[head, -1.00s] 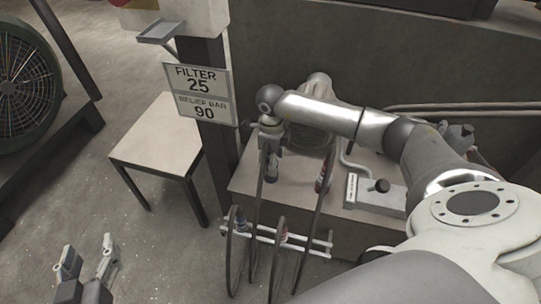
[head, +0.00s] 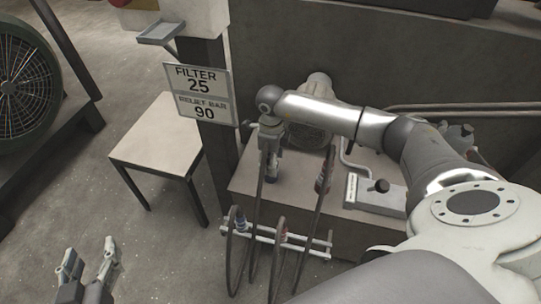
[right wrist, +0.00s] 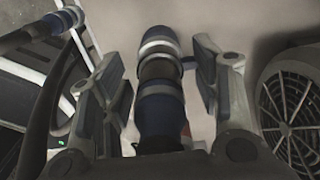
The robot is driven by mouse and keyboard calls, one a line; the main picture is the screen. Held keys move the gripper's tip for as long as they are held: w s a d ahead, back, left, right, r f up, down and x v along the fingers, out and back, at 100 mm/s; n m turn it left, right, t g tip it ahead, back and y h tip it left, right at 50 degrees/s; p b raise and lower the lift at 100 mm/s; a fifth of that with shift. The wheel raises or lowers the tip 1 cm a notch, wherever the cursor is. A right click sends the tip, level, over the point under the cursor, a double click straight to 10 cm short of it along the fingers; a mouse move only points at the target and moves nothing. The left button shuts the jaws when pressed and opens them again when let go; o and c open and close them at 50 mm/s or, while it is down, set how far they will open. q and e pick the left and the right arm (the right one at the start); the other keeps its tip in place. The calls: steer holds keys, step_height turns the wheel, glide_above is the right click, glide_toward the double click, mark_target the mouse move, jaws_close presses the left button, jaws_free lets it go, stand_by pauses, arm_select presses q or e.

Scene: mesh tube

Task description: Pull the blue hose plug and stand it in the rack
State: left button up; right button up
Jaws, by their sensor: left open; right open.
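A blue-banded hose plug (head: 272,170) with metal rings is under my right gripper in the head view. In the right wrist view the blue plug (right wrist: 160,100) lies between the spread fingers of my right gripper (right wrist: 160,85), with gaps on both sides. My right gripper (head: 270,142) is open around it. The white rack (head: 262,236) stands low in front of the bench, with dark hoses looped by it. Another blue plug (head: 240,220) is at the rack's left end. My left gripper (head: 90,262) is open and empty at the lower left, far from the rack.
A red-banded plug (head: 322,180) is right of the blue one. A valve block with a lever (head: 376,190) sits on the bench. A sign (head: 202,95) on a post and a small table (head: 160,135) stand left. The floor between the left gripper and rack looks clear.

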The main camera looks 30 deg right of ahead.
arm_select(q)
steer(key=shift+f, duration=0.1)
steer(key=shift+s+f, duration=0.25)
steer(key=shift+f, duration=0.05)
arm_select(e)
steer(key=c, duration=1.1)
jaws_close()
steer(key=shift+r+p, duration=0.45)
steer(key=shift+r, duration=0.1)
steer(key=shift+r+p, duration=0.45)
steer(key=shift+r, duration=0.1)
steer(key=shift+r+p, duration=0.3)
steer(key=shift+r, duration=0.15)
steer(key=shift+r+p, duration=0.6)
steer(key=shift+r, duration=0.15)
arm_select(q)
steer(key=s+a+f+g+y, duration=0.1)
steer(key=s+a+f+g, duration=0.1)
steer(key=s+f+g, duration=0.2)
steer(key=s+a+f+g+y+p, duration=0.1)
steer(key=s+a+f+g, duration=0.2)
steer(key=s+g, duration=0.3)
steer(key=shift+s+a+f+n+y, duration=0.35)
steer(key=shift+s+f, duration=0.4)
steer(key=shift+s, duration=1.65)
arm_select(e)
steer(key=shift+r, duration=0.7)
